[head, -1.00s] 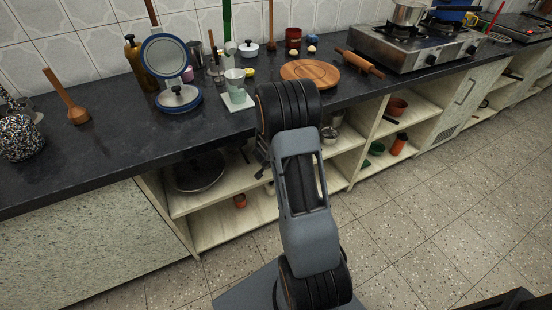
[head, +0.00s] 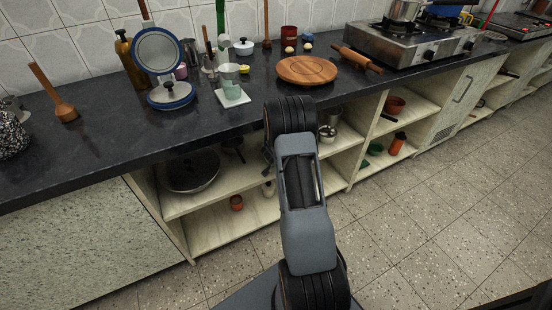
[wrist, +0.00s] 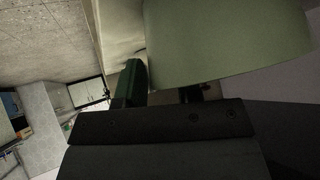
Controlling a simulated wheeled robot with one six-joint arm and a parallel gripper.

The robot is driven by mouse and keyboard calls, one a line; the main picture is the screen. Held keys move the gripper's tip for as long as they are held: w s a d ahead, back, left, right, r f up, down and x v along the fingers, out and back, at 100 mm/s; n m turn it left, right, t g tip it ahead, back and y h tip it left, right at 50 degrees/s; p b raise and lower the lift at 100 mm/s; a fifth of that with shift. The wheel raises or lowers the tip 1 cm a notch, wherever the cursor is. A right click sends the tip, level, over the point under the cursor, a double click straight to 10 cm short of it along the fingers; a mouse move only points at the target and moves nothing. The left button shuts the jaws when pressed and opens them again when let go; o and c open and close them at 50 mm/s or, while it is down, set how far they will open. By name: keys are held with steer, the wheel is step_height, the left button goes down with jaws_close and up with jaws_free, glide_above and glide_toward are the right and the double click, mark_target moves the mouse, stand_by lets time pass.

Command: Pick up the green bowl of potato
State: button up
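In the wrist view a large pale green curved surface (wrist: 225,40), perhaps the side of the green bowl, fills the upper right, very close to the camera. My gripper (wrist: 165,92) shows below it as a dark bar with two finger-like parts, partly covered by that surface. I cannot tell whether the fingers touch it or how far apart they are. In the head view my arm reaches to the shelves under the counter, and its end is mostly hidden. A small dark green object (head: 375,148) sits on a shelf to the right. No potato can be made out.
The dark counter (head: 95,140) overhangs the open shelves. A brown bowl (head: 395,104) is on the right shelf. The tiled floor in front is clear.

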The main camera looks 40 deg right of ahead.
steer(key=shift+c, duration=0.2)
jaws_close()
steer(key=shift+r, duration=0.1)
stand_by(0.5)
